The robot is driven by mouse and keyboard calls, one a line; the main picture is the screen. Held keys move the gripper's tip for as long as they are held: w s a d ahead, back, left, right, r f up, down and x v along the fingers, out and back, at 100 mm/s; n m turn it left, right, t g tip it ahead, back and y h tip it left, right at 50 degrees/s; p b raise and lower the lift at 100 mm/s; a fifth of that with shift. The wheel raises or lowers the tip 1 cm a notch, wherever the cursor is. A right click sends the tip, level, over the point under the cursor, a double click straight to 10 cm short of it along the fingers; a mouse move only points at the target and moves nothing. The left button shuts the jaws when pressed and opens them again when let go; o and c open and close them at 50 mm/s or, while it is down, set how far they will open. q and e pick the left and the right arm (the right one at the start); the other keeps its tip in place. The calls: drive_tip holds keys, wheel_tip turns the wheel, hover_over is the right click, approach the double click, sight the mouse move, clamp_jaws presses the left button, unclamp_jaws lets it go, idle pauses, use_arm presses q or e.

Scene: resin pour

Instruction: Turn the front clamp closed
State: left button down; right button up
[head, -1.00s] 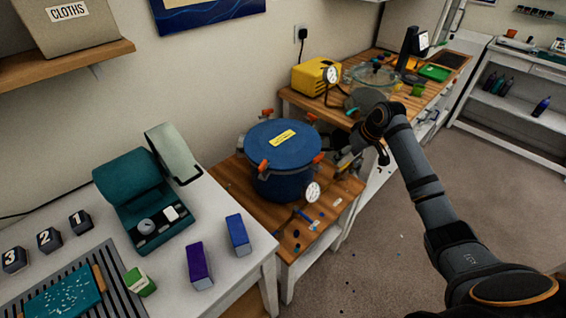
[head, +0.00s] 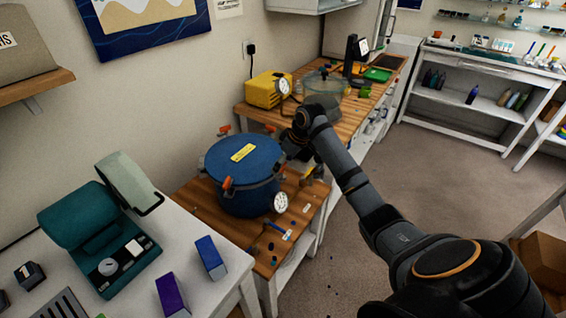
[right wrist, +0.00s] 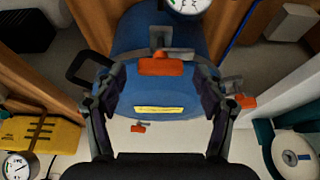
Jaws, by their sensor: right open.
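The blue pressure pot (head: 240,190) stands on the low wooden bench with a yellow label on its lid. Orange-handled clamps sit around its rim, including a left one (head: 227,183) in the head view. My right gripper (head: 292,152) is at the pot's right side, hiding that part of the rim. In the right wrist view my right gripper (right wrist: 160,82) is open, its fingers on either side of an orange clamp handle (right wrist: 160,67) near the gauge. The handle lies crosswise between them; contact is not visible. My left gripper is not in view.
A pressure gauge (head: 280,202) projects from the pot's front. A yellow compressor (head: 268,90) stands on the bench behind. Small tools (head: 283,232) lie in front of the pot. A teal machine (head: 95,240) stands on the white table at left. Open floor lies to the right.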

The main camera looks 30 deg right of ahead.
drive_tip(key=shift+w+f, duration=0.1)
drive_tip(key=shift+f, duration=0.15)
drive_tip(key=shift+c, duration=0.4)
